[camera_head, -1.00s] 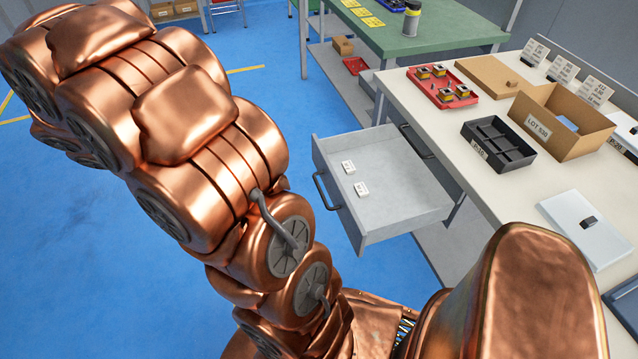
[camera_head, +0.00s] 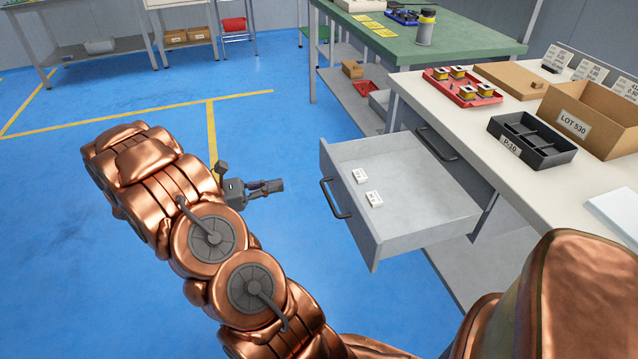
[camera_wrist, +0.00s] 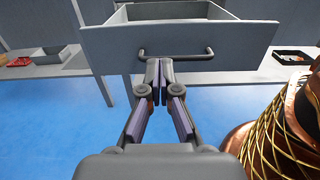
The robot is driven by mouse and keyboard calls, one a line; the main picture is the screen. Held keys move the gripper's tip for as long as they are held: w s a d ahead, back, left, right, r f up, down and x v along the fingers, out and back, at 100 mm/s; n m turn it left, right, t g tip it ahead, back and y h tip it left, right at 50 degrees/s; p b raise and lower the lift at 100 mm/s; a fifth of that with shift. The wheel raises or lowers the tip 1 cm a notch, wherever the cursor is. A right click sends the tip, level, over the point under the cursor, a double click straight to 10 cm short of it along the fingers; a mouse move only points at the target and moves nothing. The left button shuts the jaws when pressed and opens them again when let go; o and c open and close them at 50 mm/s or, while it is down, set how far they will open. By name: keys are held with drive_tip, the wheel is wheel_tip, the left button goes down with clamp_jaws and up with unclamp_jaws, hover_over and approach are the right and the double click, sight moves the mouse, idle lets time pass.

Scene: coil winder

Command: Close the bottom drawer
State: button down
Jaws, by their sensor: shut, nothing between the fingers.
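The open drawer (camera_head: 410,185) sticks out from under the white-topped workbench (camera_head: 450,115). Whether the fingertips touch the front cannot be told. Another drawer handle (camera_head: 437,143) shows on the closed front behind.
The bench holds a red tray (camera_head: 462,88), a black divided tray (camera_head: 532,141) and a cardboard box (camera_head: 590,115). A green-topped table (camera_head: 420,40) stands behind. The blue floor left of the drawer is clear. A lower shelf (camera_head: 480,265) lies below the drawer.

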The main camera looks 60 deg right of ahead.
sight(338, 173)
drive_tip(key=b+x, duration=0.2)
drive_tip(key=x, duration=1)
drive_tip(key=shift+s+d+f+b, duration=0.1)
drive_tip(key=shift+s+f+b, duration=0.05)
drive_tip(key=shift+b, duration=0.2)
drive_tip(key=shift+x, duration=0.8)
